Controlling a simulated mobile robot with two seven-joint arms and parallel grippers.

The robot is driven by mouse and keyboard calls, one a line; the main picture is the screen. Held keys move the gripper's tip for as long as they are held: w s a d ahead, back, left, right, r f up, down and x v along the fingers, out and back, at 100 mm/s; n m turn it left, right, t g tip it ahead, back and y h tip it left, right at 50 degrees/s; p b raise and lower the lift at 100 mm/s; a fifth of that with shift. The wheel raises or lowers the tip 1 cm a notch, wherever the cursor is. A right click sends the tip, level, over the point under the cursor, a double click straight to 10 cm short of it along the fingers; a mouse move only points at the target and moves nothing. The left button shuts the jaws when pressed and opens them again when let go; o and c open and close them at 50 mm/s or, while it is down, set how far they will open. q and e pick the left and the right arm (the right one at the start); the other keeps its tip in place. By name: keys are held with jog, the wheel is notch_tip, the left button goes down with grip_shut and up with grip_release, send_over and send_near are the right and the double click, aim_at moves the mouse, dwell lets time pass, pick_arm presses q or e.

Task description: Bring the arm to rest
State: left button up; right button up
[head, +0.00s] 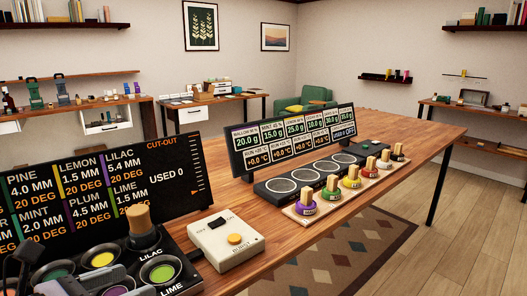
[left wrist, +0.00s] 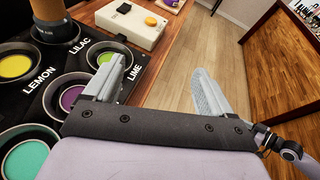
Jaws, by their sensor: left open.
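My left gripper (left wrist: 157,82) is open and empty in the left wrist view. Its two pale fingers stand wide apart, the left one over the edge of the black cup panel (left wrist: 30,98) near the lime cup. In the head view a part of it (head: 70,286) shows low at the left, over the same panel. A wooden-handled dropper (head: 138,222) stands upright at the lilac place of the panel. My right gripper is not in view.
A cream box (head: 228,241) with an orange button stands beside the panel. Floor shows past the table edge.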

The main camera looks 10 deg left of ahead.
pick_arm(q)
jog(key=s+d+r+g+h, duration=0.2)
jog(key=d+h, duration=0.5)
jog(key=d, duration=1.1)
jog(key=s+d+r+g+h, duration=0.2)
jog(key=s+d+r+h, duration=0.5)
jog(key=d+r, duration=0.4)
jog(key=w+a+f+n+t+y, duration=0.2)
jog(key=w+a+f+n+y, duration=0.2)
jog(key=f+n, duration=0.35)
jog(key=w+a+f+n+t+y, duration=0.1)
jog(key=w+a+f+n+y, duration=0.3)
jog(key=f+n, duration=0.3)
jog(key=w+a+f+n+t+y, duration=0.2)
jog(key=w+a+f+n+y, duration=0.3)
jog(key=f, duration=0.4)
jog(key=s+a+f+n+g+y, duration=0.25)
jog(key=s+a+f+n, duration=0.4)
jog(key=a+f, duration=0.35)
jog(key=s+a+f+n+g+y, duration=0.25)
jog(key=s+a+f+n, duration=0.45)
jog(key=f, duration=0.5)
jog(key=w+d+r+n+t+p, duration=0.1)
jog(key=d+r+n+p, duration=0.1)
jog(key=d, duration=0.6)
jog(key=shift+w+d+r+n+p, duration=0.25)
jog(key=shift+r+n, duration=0.45)
jog(key=shift+n, duration=0.4)
